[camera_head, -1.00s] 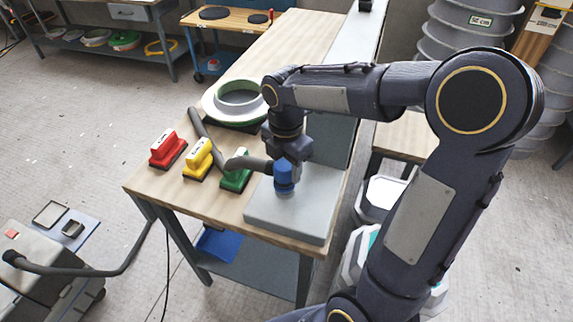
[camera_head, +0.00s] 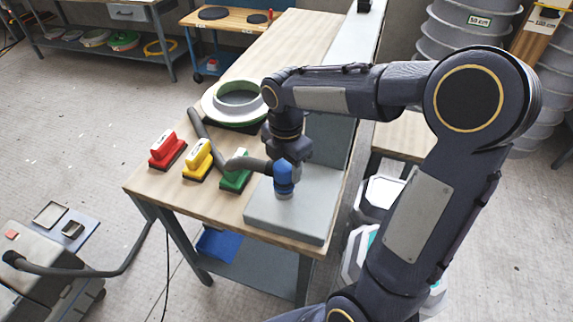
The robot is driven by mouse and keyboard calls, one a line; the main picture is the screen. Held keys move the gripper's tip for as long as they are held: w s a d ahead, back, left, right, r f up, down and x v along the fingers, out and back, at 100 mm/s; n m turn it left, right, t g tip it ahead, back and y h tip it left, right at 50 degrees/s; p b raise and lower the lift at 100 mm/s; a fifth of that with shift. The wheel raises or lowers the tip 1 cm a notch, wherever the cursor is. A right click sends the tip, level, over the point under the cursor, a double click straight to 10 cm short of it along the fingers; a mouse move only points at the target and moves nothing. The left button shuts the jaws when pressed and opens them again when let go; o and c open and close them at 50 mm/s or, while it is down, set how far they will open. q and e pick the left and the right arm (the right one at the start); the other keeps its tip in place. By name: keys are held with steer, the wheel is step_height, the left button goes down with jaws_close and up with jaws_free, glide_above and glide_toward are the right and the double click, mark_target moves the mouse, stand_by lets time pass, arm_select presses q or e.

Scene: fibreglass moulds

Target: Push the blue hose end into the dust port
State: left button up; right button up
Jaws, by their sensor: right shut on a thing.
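My right gripper (camera_head: 287,158) is shut on the blue hose end (camera_head: 283,178), with the arm reaching in from the right. The blue end points down over the grey slab (camera_head: 296,215) at the table's front right; whether it touches the slab I cannot tell. The dark hose (camera_head: 245,164) runs left from the blue end, over the green sanding block (camera_head: 235,180). The dust port cannot be made out in this view. My left gripper is not in view.
A yellow block (camera_head: 198,160) and a red block (camera_head: 167,150) stand left of the green one. A round mould (camera_head: 211,107) lies behind them on the wooden table (camera_head: 214,204). A grey extractor (camera_head: 35,265) stands on the floor at left.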

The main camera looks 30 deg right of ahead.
steer(key=shift+f+b, duration=0.45)
steer(key=shift+f, duration=0.15)
stand_by(0.4)
steer(key=o, duration=1)
steer(key=shift+r, duration=0.1)
step_height(320, 180, up, 8)
steer(key=shift+f, duration=0.15)
steer(key=s+a+f+m+t+y, duration=0.1)
steer(key=s+m+t, duration=0.1)
steer(key=s+m, duration=0.3)
steer(key=s+a+f+m+t+y, duration=0.1)
steer(key=s+a+m+t, duration=0.1)
steer(key=s+m, duration=0.4)
steer(key=s+a+f+m+t+y, duration=0.1)
steer(key=s+a+m, duration=0.1)
steer(key=s+m, duration=0.4)
steer(key=shift+s+f+m+t+y, duration=0.1)
steer(key=shift+f+m+t+y, duration=0.1)
steer(key=shift+m, duration=1.2)
steer(key=shift+f+m+t+y, duration=0.2)
steer(key=shift+m, duration=1.2)
